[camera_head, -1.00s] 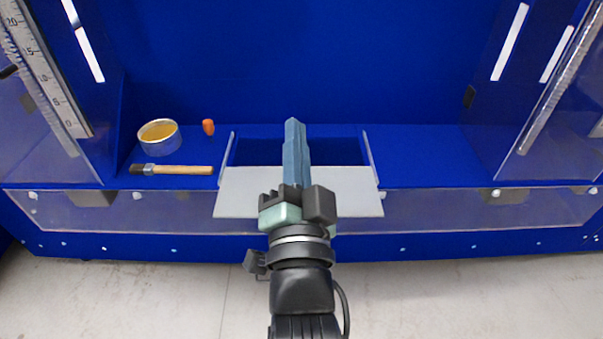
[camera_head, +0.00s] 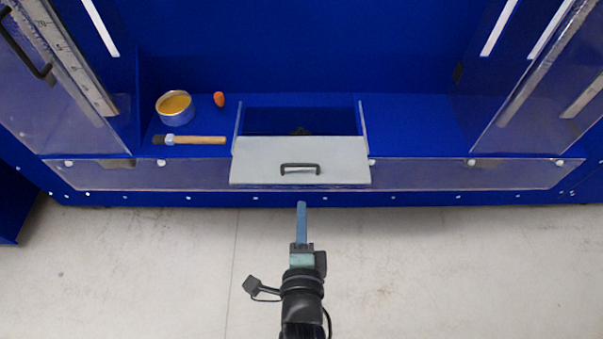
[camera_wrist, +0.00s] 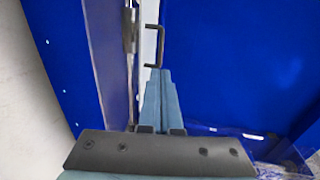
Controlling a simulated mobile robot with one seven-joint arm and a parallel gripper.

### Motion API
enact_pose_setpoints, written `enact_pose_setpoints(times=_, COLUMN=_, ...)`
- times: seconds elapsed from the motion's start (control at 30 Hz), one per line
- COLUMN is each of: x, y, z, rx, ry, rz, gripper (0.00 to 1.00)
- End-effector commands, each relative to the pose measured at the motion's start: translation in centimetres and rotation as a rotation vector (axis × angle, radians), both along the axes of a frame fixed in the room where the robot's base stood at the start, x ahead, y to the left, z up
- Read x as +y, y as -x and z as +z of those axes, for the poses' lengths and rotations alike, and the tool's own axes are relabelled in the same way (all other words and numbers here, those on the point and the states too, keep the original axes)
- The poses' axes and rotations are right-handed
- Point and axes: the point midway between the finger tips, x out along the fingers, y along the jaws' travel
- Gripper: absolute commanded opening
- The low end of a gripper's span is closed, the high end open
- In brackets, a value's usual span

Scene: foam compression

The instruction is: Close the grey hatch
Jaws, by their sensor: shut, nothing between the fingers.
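The grey hatch (camera_head: 265,157) is a flat pale panel with a dark bar handle (camera_head: 300,168) near its front edge. It is partly open, and a dark blue opening (camera_head: 285,121) shows behind it between two pale side rails. My gripper (camera_head: 301,204) is shut and empty, in front of the blue cabinet and just below the hatch in the head view. It touches nothing that I can see. In the wrist view my shut gripper (camera_wrist: 160,72) points at the handle (camera_wrist: 154,42), and the hatch shows edge-on as a pale strip.
On the blue shelf (camera_head: 415,125), left of the hatch, are an open tin (camera_head: 176,107), a brush (camera_head: 195,140) and a small orange object (camera_head: 219,99). Clear panels stand at both sides. The shelf right of the hatch is bare. The pale floor (camera_head: 150,260) in front is free.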

Motion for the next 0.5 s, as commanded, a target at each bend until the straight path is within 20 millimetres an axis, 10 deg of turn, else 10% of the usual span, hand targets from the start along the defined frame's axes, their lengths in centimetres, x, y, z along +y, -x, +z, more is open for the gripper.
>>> enact_pose_setpoints(times=0.5, x=0.0, y=-8.5, z=-1.6, rx=-0.001, ry=0.001, rz=0.001, gripper=0.00)
